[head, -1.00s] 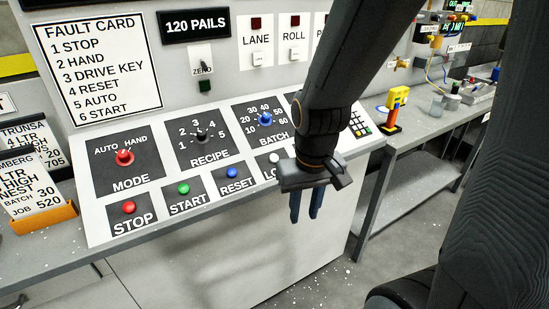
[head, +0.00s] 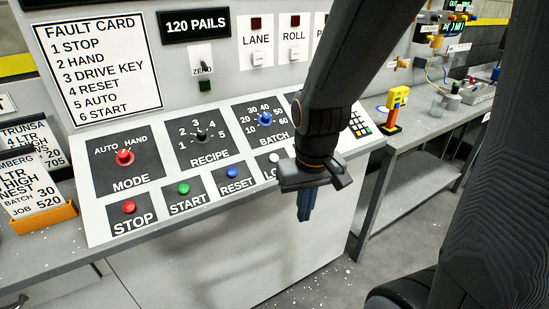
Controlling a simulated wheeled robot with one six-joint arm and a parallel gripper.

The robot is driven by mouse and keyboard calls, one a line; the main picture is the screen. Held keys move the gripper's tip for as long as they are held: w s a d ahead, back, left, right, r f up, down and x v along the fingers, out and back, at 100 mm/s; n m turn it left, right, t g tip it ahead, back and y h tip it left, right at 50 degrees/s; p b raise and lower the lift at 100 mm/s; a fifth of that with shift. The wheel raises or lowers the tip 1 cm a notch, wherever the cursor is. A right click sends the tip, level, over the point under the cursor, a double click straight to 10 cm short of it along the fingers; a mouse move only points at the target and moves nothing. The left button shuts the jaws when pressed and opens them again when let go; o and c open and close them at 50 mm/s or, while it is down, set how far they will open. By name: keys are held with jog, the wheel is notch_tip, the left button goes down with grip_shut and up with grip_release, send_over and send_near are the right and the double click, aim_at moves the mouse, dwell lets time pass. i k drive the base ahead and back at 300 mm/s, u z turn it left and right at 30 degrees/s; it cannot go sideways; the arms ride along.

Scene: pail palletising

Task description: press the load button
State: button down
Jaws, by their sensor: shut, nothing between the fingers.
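The load button (head: 274,158) is a small white button on the sloped control panel, at the right end of the row after the blue RESET button (head: 232,172). Its label is partly hidden behind my gripper; only "LO" shows. My gripper (head: 305,216) points down just right of the load button in the picture, in front of the panel's lower edge. Its blue fingers are together and empty. I cannot tell whether they touch the panel; no finger is seen on the button.
The red STOP button (head: 129,207) and green START button (head: 184,188) sit left in the same row. MODE (head: 124,157), RECIPE (head: 202,136) and BATCH (head: 265,119) knobs are above. A keypad (head: 359,122) lies right of my arm. A side bench (head: 420,130) holds a yellow device (head: 396,103).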

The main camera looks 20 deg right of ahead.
aim_at(273, 158)
jog(key=z, duration=2.3)
jog(key=k, duration=0.9)
jog(key=u, duration=0.55)
